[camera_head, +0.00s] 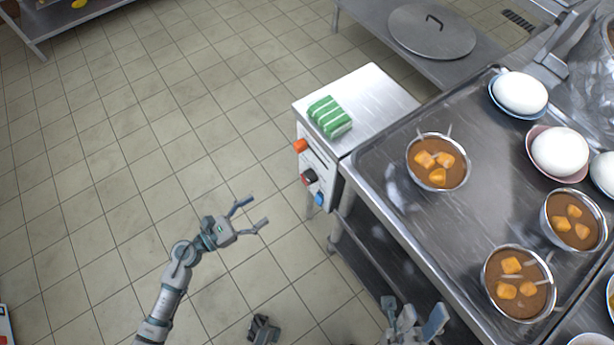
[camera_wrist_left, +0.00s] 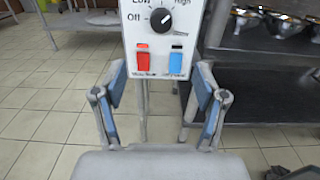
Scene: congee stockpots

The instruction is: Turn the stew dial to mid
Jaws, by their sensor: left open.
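The control box (camera_head: 318,165) has a black dial (camera_head: 309,177) on its front. In the left wrist view the dial (camera_wrist_left: 161,19) is at the top, with Off and Low at its left and High at its upper right. Its white mark appears to point up and right; the exact setting is unclear. A red switch (camera_wrist_left: 142,62) and a blue switch (camera_wrist_left: 175,63) sit below. My left gripper (camera_head: 258,211) is open and empty, in front of the box and apart from it. My right gripper (camera_head: 412,312) appears open and empty at the bottom edge.
A green striped cloth (camera_head: 330,116) lies on the box top. An orange knob (camera_head: 300,146) is above the dial. The steel counter (camera_head: 385,200) to the right holds stew bowls (camera_head: 438,162) and white-topped bowls (camera_head: 520,93). The tiled floor (camera_head: 170,130) at left is clear.

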